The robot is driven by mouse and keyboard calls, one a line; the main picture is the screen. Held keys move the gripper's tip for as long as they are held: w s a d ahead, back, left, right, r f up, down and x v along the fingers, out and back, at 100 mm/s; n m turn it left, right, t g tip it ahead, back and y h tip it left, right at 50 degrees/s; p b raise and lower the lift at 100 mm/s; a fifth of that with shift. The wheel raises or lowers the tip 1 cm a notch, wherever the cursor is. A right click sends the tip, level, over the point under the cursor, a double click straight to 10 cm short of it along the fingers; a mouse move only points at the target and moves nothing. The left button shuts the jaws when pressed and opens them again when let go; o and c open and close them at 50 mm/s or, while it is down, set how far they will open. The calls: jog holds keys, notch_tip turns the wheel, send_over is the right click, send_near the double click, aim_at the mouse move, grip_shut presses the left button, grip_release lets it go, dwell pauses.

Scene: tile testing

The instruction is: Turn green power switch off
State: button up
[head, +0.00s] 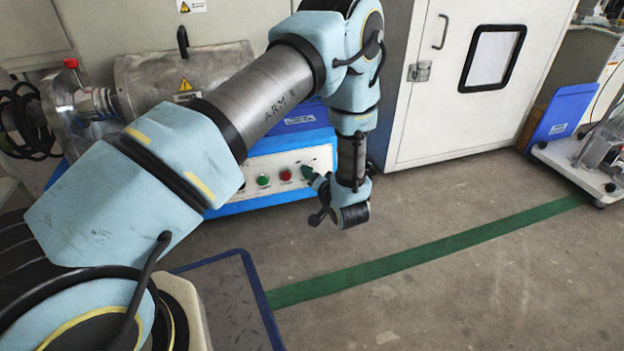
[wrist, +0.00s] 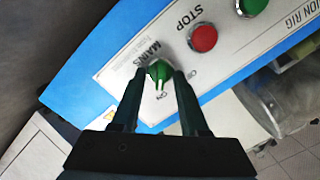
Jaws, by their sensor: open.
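The green power switch (wrist: 159,73) is a rotary knob on a white panel marked MAINS in the wrist view. Its handle and pale line point at the ON mark. Another mark, partly hidden by a finger, stands to its right. My gripper (wrist: 158,78) is open, with one finger on each side of the knob. I cannot tell whether either finger touches it. In the head view, my gripper (head: 314,179) is at the right end of the panel, and the switch there is hard to make out beside the fingers.
A red STOP button (wrist: 203,38) and a green button (wrist: 251,5) sit on the same panel, close to the switch. The panel (head: 250,168) is on a blue-framed rig. A white cabinet (head: 440,120) stands to the right.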

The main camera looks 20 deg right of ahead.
grip_shut()
dwell(0.4)
jog(key=shift+r+n+p, duration=0.15)
jog(key=shift+n+p, duration=0.15)
jog(key=shift+p, duration=0.25)
jog(key=shift+a+n+h+p, duration=0.1)
jog(key=shift+n+h+p, duration=0.25)
jog(key=shift+n+p, duration=2.05)
jog(key=shift+a+n+h+p, duration=0.15)
jog(key=shift+n+h+p, duration=0.15)
jog(key=shift+n+p, duration=2.05)
jog(key=shift+a+n+h+p, duration=0.1)
jog(key=shift+n+h+p, duration=0.25)
jog(key=shift+n+p, duration=2.05)
jog(key=shift+f+n+b, duration=0.2)
jog(key=shift+n+b, duration=0.75)
jog(key=shift+n, duration=0.1)
grip_release()
